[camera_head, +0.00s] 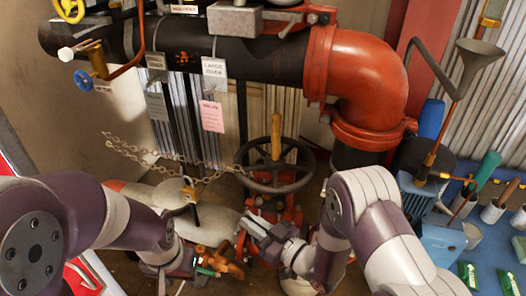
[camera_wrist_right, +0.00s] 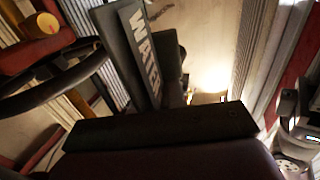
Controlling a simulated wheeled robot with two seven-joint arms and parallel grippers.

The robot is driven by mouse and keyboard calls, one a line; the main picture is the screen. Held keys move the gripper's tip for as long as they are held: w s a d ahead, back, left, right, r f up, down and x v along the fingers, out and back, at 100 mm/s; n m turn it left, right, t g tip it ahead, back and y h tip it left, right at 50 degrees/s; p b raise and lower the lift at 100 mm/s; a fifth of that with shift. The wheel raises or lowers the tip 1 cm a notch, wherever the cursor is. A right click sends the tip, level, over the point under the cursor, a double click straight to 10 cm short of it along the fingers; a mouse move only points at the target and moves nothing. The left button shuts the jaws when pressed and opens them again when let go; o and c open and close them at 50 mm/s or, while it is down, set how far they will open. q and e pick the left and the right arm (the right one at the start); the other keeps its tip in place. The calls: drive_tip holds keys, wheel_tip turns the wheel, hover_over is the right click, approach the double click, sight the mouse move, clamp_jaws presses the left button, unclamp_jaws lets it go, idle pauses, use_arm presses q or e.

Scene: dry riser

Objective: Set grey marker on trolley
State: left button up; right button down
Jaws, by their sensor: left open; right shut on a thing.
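A dark grey plate with pale "WATER" lettering, seemingly the grey marker (camera_wrist_right: 140,55), stands upright in front of my right gripper (camera_wrist_right: 160,110) in the right wrist view. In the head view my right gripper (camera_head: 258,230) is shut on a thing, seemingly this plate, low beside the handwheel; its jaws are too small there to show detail. My left gripper (camera_head: 195,266) is open at lower centre, close to an orange-brown fitting (camera_head: 222,262); I cannot tell whether they touch. A blue surface, possibly the trolley (camera_head: 487,252), is at the far right, apart from both grippers.
A dark handwheel (camera_head: 274,181) stands behind my right gripper. A black pipe (camera_head: 200,55) with a red elbow (camera_head: 365,80) crosses above. A chain (camera_head: 165,160) hangs at left. The blue surface holds green boxes (camera_head: 510,281) and cylinders; its front has bare room.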

drive_tip(key=w+d+f+m+t+h, duration=0.2)
drive_tip(key=w+d+m+t+h, duration=0.4)
drive_tip(key=d, duration=0.4)
drive_tip(key=s+d+f+m+t+h, duration=0.1)
drive_tip(key=d+f+m+h, duration=0.1)
drive_tip(key=d+f+h, duration=0.3)
drive_tip(key=s+d+m+h, duration=0.2)
drive_tip(key=d+h, duration=0.1)
drive_tip(key=d, duration=0.5)
drive_tip(key=s+f, duration=0.2)
drive_tip(key=f, duration=0.1)
drive_tip(key=s+f, duration=0.1)
drive_tip(key=f, duration=0.1)
drive_tip(key=shift+s, duration=0.15)
